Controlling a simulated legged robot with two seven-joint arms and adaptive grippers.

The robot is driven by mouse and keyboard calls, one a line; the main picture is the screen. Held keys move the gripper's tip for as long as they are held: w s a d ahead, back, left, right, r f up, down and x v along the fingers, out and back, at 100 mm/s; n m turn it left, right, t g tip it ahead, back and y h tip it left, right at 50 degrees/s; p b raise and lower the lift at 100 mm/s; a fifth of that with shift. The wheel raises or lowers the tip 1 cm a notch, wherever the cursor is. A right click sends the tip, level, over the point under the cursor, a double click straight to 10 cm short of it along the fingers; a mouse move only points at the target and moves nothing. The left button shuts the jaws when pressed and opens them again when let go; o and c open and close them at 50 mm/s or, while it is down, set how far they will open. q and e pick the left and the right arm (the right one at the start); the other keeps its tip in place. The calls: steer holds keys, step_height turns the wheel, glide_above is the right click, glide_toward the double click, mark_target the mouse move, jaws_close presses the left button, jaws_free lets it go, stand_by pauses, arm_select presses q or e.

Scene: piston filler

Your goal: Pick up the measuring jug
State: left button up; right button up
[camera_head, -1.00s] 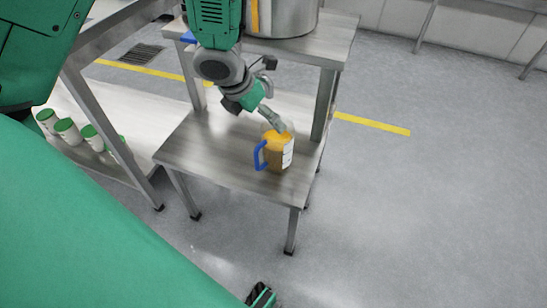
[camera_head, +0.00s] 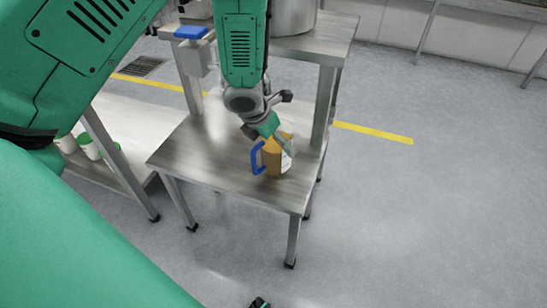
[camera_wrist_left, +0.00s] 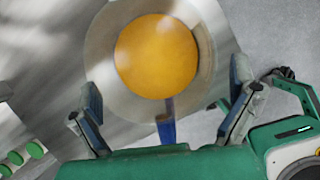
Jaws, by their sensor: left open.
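The measuring jug (camera_head: 272,161) stands upright on the lower metal shelf, holding something orange, with a blue handle on its left side. The wrist view looks down into the jug (camera_wrist_left: 156,56), with its orange contents, pale rim and the blue handle pointing toward the gripper base. My left gripper (camera_head: 284,143) is over the jug's top right in the head view and hides part of it. In the wrist view its two fingers (camera_wrist_left: 166,92) are spread wide and empty, one on each side of the handle. I cannot tell whether they touch the jug. My right gripper does not show clearly.
A large metal pot (camera_head: 293,15) stands on the upper shelf (camera_head: 338,32). A metal post (camera_head: 322,108) rises behind the jug on the right. White containers with green lids (camera_head: 88,146) are on a low shelf at left. Floor at right is clear.

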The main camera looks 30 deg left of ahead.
arm_select(q)
steer(key=shift+x, duration=0.85)
steer(key=shift+a+r, duration=0.1)
steer(key=shift+a, duration=0.15)
steer(key=shift+c, duration=0.5)
steer(key=c, duration=1.5)
steer(key=shift+w+d+r, duration=0.1)
steer(key=shift+w, duration=0.05)
